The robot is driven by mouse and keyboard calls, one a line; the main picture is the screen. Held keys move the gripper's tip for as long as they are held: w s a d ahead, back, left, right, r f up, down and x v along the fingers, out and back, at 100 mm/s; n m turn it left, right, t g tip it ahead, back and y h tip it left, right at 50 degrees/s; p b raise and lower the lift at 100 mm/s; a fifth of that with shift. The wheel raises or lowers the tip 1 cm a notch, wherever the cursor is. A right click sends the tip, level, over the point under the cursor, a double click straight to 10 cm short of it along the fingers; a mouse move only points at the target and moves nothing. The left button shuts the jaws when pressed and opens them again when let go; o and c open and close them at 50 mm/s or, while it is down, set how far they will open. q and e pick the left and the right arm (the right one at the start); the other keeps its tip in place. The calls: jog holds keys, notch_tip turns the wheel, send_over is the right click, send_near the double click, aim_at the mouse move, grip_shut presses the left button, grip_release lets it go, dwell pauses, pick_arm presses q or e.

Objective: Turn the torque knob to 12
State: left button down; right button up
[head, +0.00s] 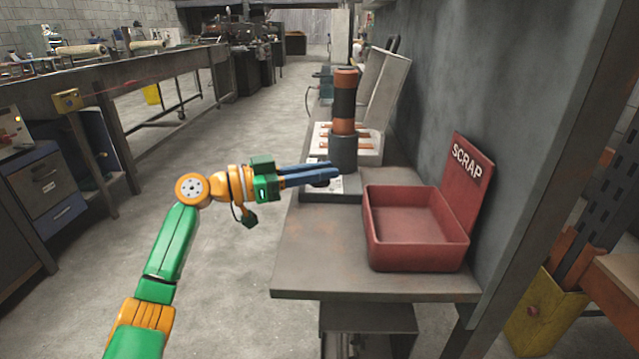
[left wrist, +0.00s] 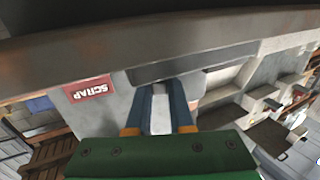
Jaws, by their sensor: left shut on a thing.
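An upright tool (head: 344,105) with black and orange bands stands on the bench. Its dark grey lower collar (head: 343,150) appears to be the torque knob; no number on it can be read. My left gripper (head: 330,174) reaches in from the left, level, with its blue fingers at the bottom of this collar. It is shut on the collar, though the fingertips partly hide the contact. In the left wrist view the two blue fingers (left wrist: 157,95) run up to a dark grey surface (left wrist: 195,62). My right gripper is not in view.
A red open scrap bin (head: 418,258) with a tall back panel stands on the bench to the right of the tool. Behind the tool is a pale holder with orange-handled parts (head: 368,137). The bench front (head: 325,265) is clear. A grey wall (head: 445,80) bounds the right side.

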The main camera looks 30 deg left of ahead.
pick_arm(q)
jog(key=shift+g+h, duration=0.3)
jog(key=shift+h, duration=0.1)
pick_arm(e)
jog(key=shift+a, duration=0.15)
pick_arm(q)
jog(key=c, duration=0.8)
grip_release()
jog(key=b+v, duration=0.2)
jog(key=v, duration=0.5)
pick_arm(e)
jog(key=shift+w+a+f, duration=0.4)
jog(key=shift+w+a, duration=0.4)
